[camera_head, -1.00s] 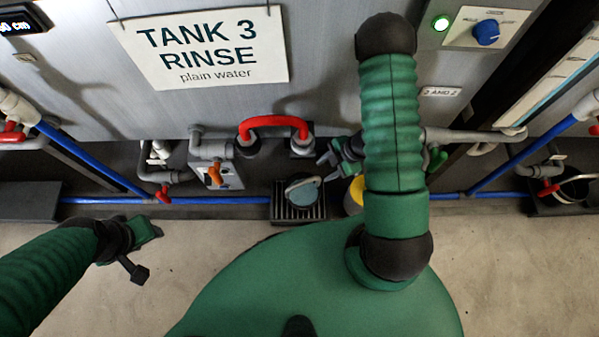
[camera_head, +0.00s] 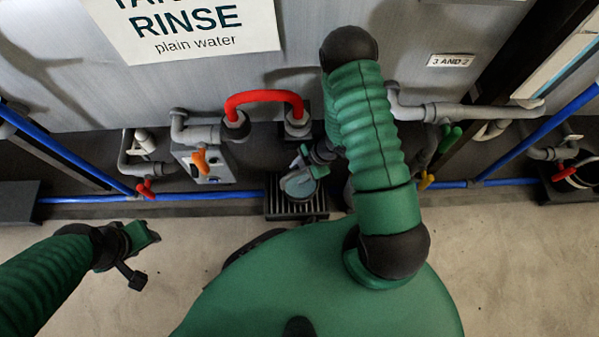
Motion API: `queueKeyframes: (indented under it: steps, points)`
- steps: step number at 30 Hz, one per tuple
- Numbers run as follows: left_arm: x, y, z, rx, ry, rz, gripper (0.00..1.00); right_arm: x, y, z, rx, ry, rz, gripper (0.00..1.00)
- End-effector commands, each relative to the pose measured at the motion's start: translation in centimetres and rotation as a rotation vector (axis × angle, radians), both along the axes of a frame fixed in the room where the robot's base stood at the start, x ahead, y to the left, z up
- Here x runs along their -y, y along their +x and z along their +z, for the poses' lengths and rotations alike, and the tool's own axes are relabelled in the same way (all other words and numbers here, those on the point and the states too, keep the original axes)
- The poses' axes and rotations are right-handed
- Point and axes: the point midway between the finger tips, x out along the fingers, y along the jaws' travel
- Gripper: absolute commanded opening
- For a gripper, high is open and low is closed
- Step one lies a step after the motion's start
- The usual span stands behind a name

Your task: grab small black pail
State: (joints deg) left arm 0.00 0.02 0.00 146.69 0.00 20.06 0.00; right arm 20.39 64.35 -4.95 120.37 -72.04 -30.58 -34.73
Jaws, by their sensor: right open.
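My right arm covers the area to the right of the pail. My left gripper (camera_head: 148,238) hangs over bare floor at the left, well away from the pail; its jaw state is unclear.
A red hose (camera_head: 263,98) arches between two fittings just behind the pail. A grey box with an orange valve (camera_head: 201,160) stands to its left. A blue pipe (camera_head: 90,199) runs low along the wall. The left floor is clear.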

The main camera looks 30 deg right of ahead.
Motion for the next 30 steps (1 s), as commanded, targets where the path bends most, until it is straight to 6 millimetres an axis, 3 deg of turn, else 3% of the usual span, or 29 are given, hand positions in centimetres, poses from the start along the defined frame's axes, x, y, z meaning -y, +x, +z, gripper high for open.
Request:
queueKeyframes:
  steps: [2, 12, 30]
  points:
    - [0.00, 0.02, 0.15, 0.001, 0.000, 0.000, 0.42, 0.02, -0.01, 0.15, 0.000, 0.000, 0.000, 0.42]
    - [0.00, 0.02, 0.14, 0.001, 0.000, 0.000, 0.42, 0.02, -0.01, 0.13, 0.000, 0.000, 0.000, 0.00]
    - [0.00, 0.01, 0.14, 0.000, 0.000, 0.000, 0.42, 0.04, 0.00, 0.14, 0.000, 0.000, -0.001, 0.00]
